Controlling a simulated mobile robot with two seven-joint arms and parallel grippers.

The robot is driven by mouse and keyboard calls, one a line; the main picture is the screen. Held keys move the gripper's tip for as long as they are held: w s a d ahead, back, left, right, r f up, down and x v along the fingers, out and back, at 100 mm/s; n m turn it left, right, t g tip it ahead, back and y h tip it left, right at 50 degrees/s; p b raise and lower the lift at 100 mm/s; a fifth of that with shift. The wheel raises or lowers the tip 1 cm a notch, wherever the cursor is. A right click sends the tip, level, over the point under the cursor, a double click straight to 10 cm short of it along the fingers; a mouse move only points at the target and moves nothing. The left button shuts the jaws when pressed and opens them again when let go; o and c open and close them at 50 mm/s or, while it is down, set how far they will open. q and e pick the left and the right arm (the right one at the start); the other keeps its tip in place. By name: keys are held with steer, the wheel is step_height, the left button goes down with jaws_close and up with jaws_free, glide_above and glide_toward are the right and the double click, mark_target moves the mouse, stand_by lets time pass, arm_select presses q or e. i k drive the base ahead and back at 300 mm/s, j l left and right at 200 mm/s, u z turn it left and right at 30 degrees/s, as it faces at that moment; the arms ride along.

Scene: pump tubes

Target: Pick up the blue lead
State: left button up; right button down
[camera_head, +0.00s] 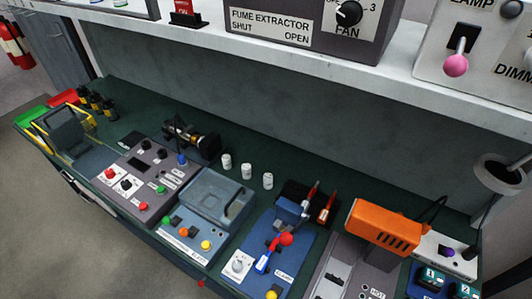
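A small bright blue elongated piece (263,262) with a pale mark lies on the blue fixture at the front centre of the bench, just below a red ball knob (286,239). I cannot tell whether this piece is the blue lead. A round blue knob or plug (181,158) stands at the back edge of the grey control panel, left of centre. No cable is clearly seen running from either blue item. Neither of my grippers shows in the head view.
The green bench (262,203) carries a grey control panel (140,178), a blue-grey lidded box (215,195), several white cylinders (247,170) and an orange device (383,229). A shelf (240,37) with a fume extractor box (300,20) overhangs the back. Bare bench lies behind the white cylinders.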

mark_target(264, 261)
steer(key=j+z, duration=0.25)
steer(key=l+u, duration=0.75)
steer(key=l, duration=0.15)
steer(key=k, duration=0.4)
steer(key=l+z, duration=0.25)
steer(key=l, duration=0.25)
